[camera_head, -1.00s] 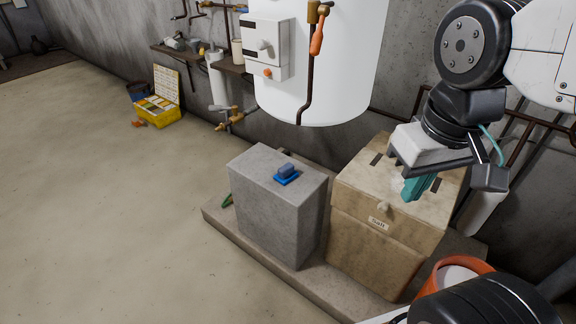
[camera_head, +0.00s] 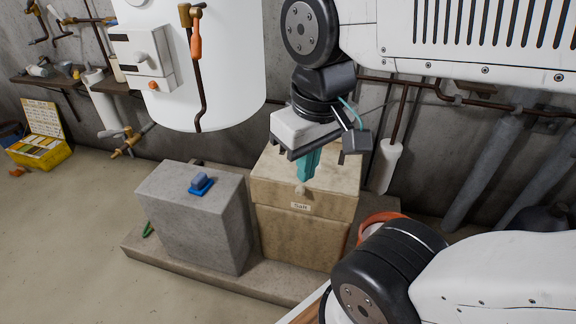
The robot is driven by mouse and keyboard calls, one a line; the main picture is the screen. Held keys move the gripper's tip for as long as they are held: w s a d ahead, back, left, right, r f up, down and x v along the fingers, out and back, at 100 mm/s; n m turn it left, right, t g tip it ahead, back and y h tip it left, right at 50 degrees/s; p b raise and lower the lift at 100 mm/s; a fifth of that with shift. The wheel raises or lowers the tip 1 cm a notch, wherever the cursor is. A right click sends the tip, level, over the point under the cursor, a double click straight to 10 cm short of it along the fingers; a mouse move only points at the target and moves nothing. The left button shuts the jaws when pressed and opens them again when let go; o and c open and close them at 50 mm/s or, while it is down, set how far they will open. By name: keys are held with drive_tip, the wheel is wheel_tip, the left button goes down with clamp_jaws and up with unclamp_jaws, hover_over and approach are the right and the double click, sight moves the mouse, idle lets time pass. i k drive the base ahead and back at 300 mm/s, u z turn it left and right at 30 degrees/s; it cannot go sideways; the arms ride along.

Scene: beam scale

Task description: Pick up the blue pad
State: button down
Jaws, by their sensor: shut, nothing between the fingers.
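The blue pad (camera_head: 201,187) lies on top of the grey concrete block (camera_head: 192,225), with a raised blue-grey part on a flatter, brighter blue base. My gripper (camera_head: 305,178) has teal fingers pointing down, shut and empty. It hangs over or in front of the wooden salt box (camera_head: 303,228), to the right of the pad and apart from it. The exact height of the fingertips above the box lid is hard to tell.
The block and salt box stand side by side on a low plinth (camera_head: 147,251). A white tank (camera_head: 215,70) with pipes hangs behind the block. An orange bucket (camera_head: 371,222) stands at the right, partly hidden by my arm. A yellow toolbox (camera_head: 40,152) stands far left.

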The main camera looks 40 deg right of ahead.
sight(200, 184)
drive_tip(key=u, duration=0.05)
drive_tip(key=k, duration=0.35)
drive_tip(key=u, duration=1.6)
drive_tip(key=i, duration=1.45)
drive_tip(key=z, duration=0.9)
drive_tip(key=i, duration=0.8)
drive_tip(key=z, duration=0.9)
